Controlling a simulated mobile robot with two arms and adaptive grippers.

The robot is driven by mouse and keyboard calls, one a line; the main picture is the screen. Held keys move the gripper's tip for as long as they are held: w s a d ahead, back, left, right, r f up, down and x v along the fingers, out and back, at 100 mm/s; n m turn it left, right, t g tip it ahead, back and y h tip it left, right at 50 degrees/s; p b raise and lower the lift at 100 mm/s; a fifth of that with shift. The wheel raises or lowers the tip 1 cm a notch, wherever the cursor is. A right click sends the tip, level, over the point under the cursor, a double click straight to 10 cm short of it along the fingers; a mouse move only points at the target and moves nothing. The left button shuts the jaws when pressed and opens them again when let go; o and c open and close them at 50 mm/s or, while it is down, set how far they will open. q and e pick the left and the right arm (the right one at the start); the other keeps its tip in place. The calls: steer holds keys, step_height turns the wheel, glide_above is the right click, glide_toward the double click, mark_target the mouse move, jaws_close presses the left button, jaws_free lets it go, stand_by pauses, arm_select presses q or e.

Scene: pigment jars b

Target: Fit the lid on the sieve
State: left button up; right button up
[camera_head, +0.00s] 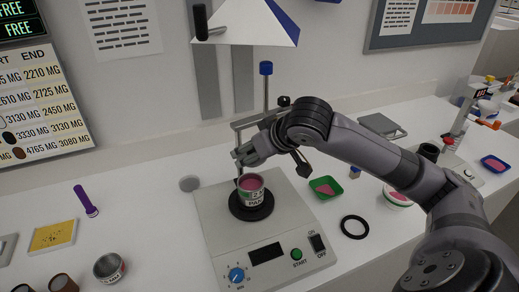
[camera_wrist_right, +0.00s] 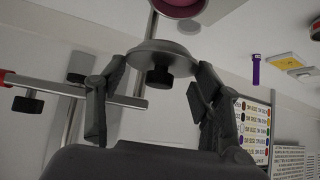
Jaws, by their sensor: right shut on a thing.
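The sieve (camera_head: 251,187), a round pale vessel with a label and pink powder in its open top, stands on the black round plate of the shaker. My right gripper (camera_head: 243,158) is just above the sieve. In the wrist view its two fingers (camera_wrist_right: 158,78) are closed on opposite edges of the lid (camera_wrist_right: 165,48), a grey disc with a black knob. The lid is apart from the sieve. In the head view the gripper mostly hides it. My left gripper is not in view.
The shaker (camera_head: 221,238) has a post (camera_head: 265,90) with a clamp bar close behind my gripper. A grey disc (camera_head: 190,183) lies left of the sieve. A black ring (camera_head: 354,227), green tray (camera_head: 326,187) and pink jar (camera_head: 397,198) are right. A metal cup (camera_head: 108,268) stands front left.

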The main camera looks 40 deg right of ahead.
steer(key=shift+w+a, duration=0.1)
steer(key=shift+a, duration=0.35)
steer(key=shift+d+p, duration=0.2)
steer(key=shift+p, duration=0.25)
steer(key=shift+f+b, duration=0.7)
steer(key=shift+f, duration=0.15)
steer(key=shift+f+b, duration=1.2)
steer(key=shift+f, duration=0.85)
arm_select(q)
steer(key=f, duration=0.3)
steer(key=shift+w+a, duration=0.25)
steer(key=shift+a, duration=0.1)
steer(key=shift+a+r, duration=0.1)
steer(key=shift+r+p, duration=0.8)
steer(key=shift+p, duration=0.05)
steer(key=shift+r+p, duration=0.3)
arm_select(e)
steer(key=shift+r, duration=0.1)
